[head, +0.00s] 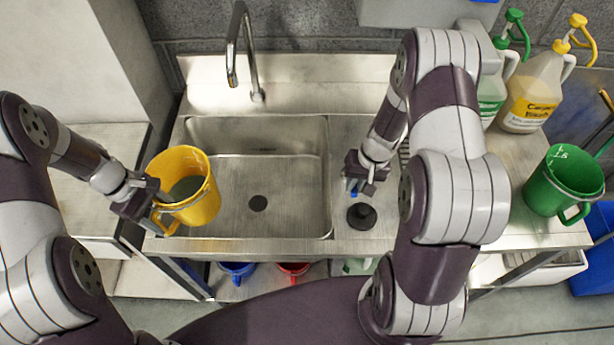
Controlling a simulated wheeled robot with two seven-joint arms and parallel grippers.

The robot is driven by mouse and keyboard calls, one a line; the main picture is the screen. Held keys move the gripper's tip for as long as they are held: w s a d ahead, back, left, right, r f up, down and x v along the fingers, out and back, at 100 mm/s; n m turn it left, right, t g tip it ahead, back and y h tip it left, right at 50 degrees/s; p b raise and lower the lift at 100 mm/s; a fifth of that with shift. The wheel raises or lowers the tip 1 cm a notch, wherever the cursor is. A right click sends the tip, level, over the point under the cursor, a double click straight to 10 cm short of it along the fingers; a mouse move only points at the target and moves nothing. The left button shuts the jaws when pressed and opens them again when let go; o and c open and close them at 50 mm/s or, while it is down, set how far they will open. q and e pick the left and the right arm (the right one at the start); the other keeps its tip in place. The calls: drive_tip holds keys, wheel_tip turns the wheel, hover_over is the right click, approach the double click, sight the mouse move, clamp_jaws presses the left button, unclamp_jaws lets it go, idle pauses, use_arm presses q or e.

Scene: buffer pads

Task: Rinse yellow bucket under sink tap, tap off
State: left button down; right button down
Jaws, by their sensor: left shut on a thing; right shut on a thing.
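The yellow bucket (199,205) is held roughly upright over the left front edge of the steel sink (290,175). My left gripper (152,205) is shut on its handle, at the bucket's left side. A greyish patch shows inside the bucket; I cannot tell if it is water. The tap (240,50) rises behind the sink, and no stream shows from its spout. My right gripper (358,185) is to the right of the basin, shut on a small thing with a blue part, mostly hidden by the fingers. A black round piece (361,216) sits on the counter just in front of it.
A green bucket (563,182) stands on the counter at the right. Two pump jugs, one with a green top (496,85) and one with a yellow top (535,90), stand behind it. Blue (237,270) and red (293,270) items are below the sink. The basin is empty.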

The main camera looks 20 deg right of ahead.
drive_tip(key=shift+w, duration=0.1)
drive_tip(key=c, duration=1.1)
unclamp_jaws()
drive_tip(key=shift+r, duration=0.15)
drive_tip(key=r, duration=0.4)
drive_tip(key=d+r, duration=0.1)
drive_tip(key=r, duration=0.2)
drive_tip(key=d+r+b, duration=0.1)
drive_tip(key=r, duration=0.3)
drive_tip(key=shift+s+r, duration=0.3)
drive_tip(key=shift+s, duration=0.1)
